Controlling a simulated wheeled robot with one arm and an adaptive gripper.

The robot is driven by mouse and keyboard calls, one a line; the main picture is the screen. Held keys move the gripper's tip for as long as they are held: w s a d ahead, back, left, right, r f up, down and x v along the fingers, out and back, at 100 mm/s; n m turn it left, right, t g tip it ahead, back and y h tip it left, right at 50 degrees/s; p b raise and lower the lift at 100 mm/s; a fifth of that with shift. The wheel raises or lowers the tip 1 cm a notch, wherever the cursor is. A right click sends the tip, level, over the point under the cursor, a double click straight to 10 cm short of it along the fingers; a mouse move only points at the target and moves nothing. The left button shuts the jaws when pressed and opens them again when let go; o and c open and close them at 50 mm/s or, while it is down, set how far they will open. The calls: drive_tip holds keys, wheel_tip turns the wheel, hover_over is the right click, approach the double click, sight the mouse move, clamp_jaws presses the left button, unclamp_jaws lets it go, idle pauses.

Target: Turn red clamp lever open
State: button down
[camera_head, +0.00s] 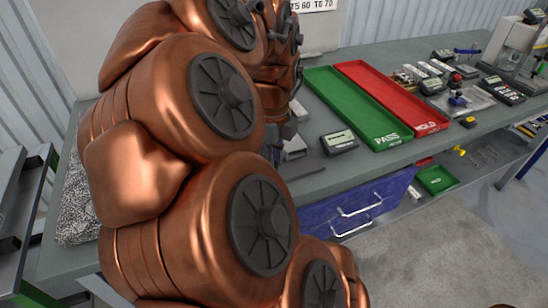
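I cannot make out the red clamp lever in this view; my copper arm covers the middle of the table, and the lever may be behind it. The arm reaches over the table and bends down at its far end. Only a dark sliver of what seems to be my gripper (286,131) shows past the arm's edge. Its fingers are hidden, so I cannot tell whether they are open or shut. A small grey metal part (294,148) sits on the table just beside it, partly hidden by the arm.
A green PASS tray (351,104), a red HOLD tray (392,97) and a dark display device (339,142) stand right of my arm. Several small instruments lie at the far right. A granite block (76,205) is at left. Blue drawers (365,203) are under the front edge.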

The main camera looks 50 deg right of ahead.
drive_tip(key=c, duration=0.9)
unclamp_jaws()
drive_tip(key=shift+c, duration=0.2)
wheel_tip(320, 180, up, 12)
drive_tip(key=shift+a, duration=0.1)
idle(0.4)
